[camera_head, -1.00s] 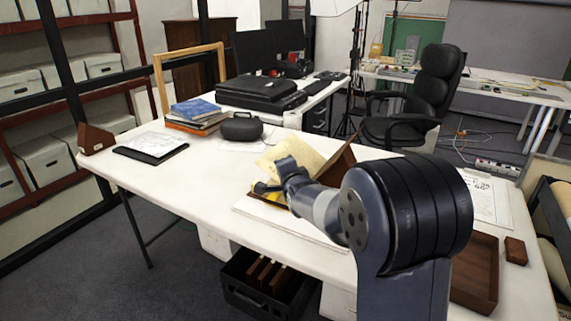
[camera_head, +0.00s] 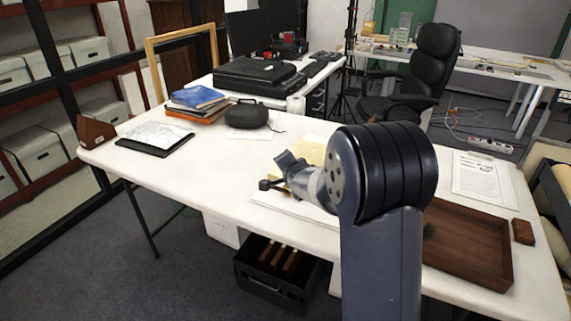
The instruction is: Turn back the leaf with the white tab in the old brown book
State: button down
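The old brown book is mostly hidden behind my arm. Only yellowed pages (camera_head: 312,152) show just above the wrist, with a white sheet or board (camera_head: 262,197) under that area on the table. The brown cover and the white tab cannot be made out. My gripper (camera_head: 277,183) is at the left end of the arm, over the front left of the pages. It is small and partly hidden by the wrist. I cannot tell whether its fingers are apart or whether it touches a leaf.
The white table (camera_head: 215,178) has free room left of the book. A black case (camera_head: 247,115), stacked books (camera_head: 197,101) and a clipboard (camera_head: 155,138) stand farther back. An empty brown tray (camera_head: 470,245) and a small brown block (camera_head: 522,231) are at right.

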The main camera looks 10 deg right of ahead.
jog(key=shift+w+a+f, duration=0.1)
jog(key=shift+a+f, duration=0.1)
jog(key=shift+f, duration=0.05)
jog(key=shift+r, duration=0.1)
dwell(0.5)
